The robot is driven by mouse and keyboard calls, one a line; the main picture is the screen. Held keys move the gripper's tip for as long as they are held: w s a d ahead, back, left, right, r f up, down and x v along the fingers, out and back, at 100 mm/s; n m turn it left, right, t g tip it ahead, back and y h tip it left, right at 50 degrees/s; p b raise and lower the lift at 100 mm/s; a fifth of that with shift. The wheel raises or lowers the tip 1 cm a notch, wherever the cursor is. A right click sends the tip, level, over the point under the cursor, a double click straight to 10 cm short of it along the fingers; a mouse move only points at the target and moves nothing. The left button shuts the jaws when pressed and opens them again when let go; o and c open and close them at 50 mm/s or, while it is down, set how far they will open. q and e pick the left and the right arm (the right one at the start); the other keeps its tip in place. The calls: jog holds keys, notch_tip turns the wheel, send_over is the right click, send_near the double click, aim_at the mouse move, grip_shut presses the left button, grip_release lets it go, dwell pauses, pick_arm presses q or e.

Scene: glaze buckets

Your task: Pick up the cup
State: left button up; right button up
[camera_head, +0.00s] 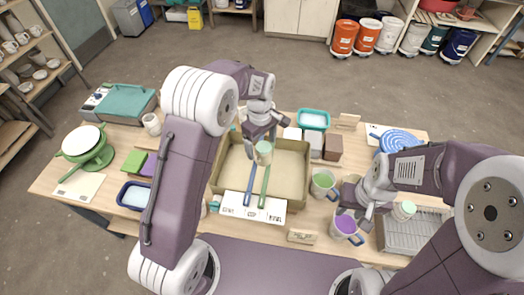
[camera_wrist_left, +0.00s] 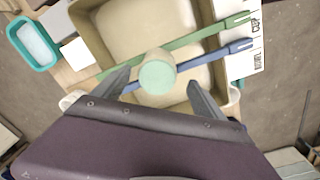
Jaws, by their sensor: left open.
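A small pale cup (camera_head: 264,153) with a mint-green top is at the cardboard-coloured tray (camera_head: 292,173), near the blue and green sticks. It also shows in the left wrist view (camera_wrist_left: 157,74). My left gripper (camera_head: 261,143) is open above the tray, and its fingers (camera_wrist_left: 160,88) lie on either side of the cup's near part in the wrist view. I cannot tell whether they touch it. A similar cup (camera_head: 404,210) with a green top is at the grey rack on the right. My right gripper (camera_head: 362,217) is by the purple-filled mug; its jaws are unclear.
A blue stick (camera_head: 250,185) and a green stick (camera_head: 265,186) cross the tray's front wall above a labelled white card (camera_head: 240,209). Mugs with green (camera_head: 323,184) and purple (camera_head: 345,224) contents stand right of the tray. A teal tub (camera_head: 314,119) is behind.

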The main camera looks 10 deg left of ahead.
aim_at(264, 147)
pick_arm(q)
jog(key=f, duration=0.2)
jog(key=d+f+p, duration=0.1)
jog(key=f, duration=0.1)
jog(key=shift+d+f, duration=0.1)
jog(key=shift+f, duration=0.05)
jog(key=shift+a, duration=0.2)
jog(key=c, duration=1)
jog(key=shift+d, duration=0.15)
grip_shut()
